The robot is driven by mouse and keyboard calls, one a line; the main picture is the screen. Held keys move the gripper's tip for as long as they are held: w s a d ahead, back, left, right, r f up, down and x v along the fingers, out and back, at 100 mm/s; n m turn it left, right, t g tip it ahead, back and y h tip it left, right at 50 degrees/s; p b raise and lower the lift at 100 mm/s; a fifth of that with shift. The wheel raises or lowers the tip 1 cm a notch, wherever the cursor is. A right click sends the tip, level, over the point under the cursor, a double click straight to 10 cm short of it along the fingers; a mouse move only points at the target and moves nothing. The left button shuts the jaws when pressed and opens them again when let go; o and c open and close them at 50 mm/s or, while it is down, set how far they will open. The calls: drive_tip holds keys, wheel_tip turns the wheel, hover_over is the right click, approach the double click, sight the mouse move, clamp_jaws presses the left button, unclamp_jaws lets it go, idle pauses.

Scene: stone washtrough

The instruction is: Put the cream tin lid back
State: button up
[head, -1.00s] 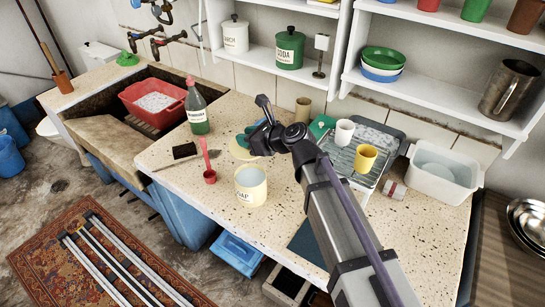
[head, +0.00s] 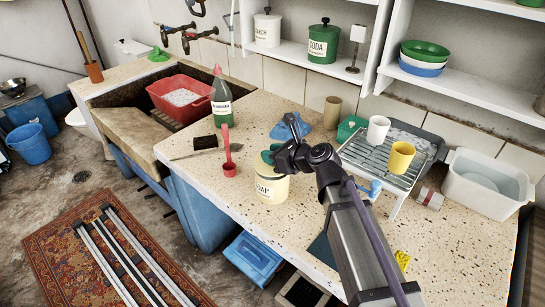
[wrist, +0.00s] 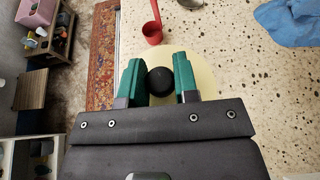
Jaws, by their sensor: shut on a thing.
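The cream tin (head: 272,190), labelled SOAP, stands upright on the speckled counter. My gripper (head: 268,158) is directly above the tin's mouth in the head view. In the wrist view its two green fingers (wrist: 159,82) are shut on the black knob of the round cream lid (wrist: 198,65). The lid lies over the tin and hides its opening. The gripper covers much of the lid in the head view, so I cannot tell whether it touches the rim or hovers just above it.
A red scoop (head: 229,168) stands close left of the tin, near a black-headed brush (head: 205,142) and a green bottle (head: 222,105). A blue cloth (head: 302,126) lies behind. A rack (head: 375,158) with white and yellow cups stands right.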

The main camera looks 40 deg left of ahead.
drive_tip(key=shift+f+b, duration=0.6)
drive_tip(key=shift+f, duration=0.05)
drive_tip(key=o, duration=0.9)
drive_tip(key=shift+r, duration=0.2)
drive_tip(key=shift+s+d+r+p, duration=0.1)
drive_tip(key=shift+d+r+p, duration=0.45)
drive_tip(key=shift+r+p, duration=0.45)
drive_tip(key=p+v, duration=0.1)
drive_tip(key=v, duration=0.2)
drive_tip(key=p+v, duration=0.1)
drive_tip(key=v, duration=0.3)
drive_tip(key=p+v, duration=0.2)
drive_tip(key=v, duration=0.1)
drive_tip(key=shift+d+f, duration=0.2)
drive_tip(key=shift+d, duration=0.2)
